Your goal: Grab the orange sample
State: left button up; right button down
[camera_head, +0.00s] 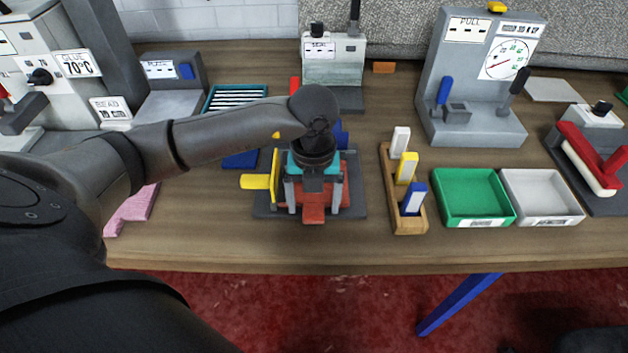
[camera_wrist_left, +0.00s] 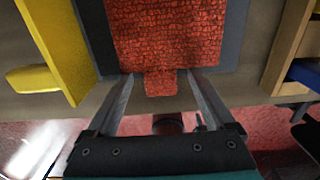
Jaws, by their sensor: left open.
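The orange sample (camera_head: 313,214) is a red-orange textured piece with a narrow tab at its near edge. It lies on a dark grey mat or plate (camera_head: 262,211), partly hidden in the head view by my left gripper (camera_head: 314,199). In the left wrist view the sample (camera_wrist_left: 165,35) shows its woven-looking face and its tab. My left gripper (camera_wrist_left: 160,76) is open above it, with one finger on each side of the tab. A gap shows between the tab and each finger. My right gripper is not in view.
A yellow piece (camera_head: 260,182) stands left of the sample. A wooden rack (camera_head: 407,219) with white, yellow and blue pieces stands to the right, then green (camera_head: 473,222) and white trays (camera_head: 543,221). Machines line the back. The table's front edge is close, with bare wood there.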

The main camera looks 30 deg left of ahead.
pick_arm(q)
grip_shut()
dwell(0.8)
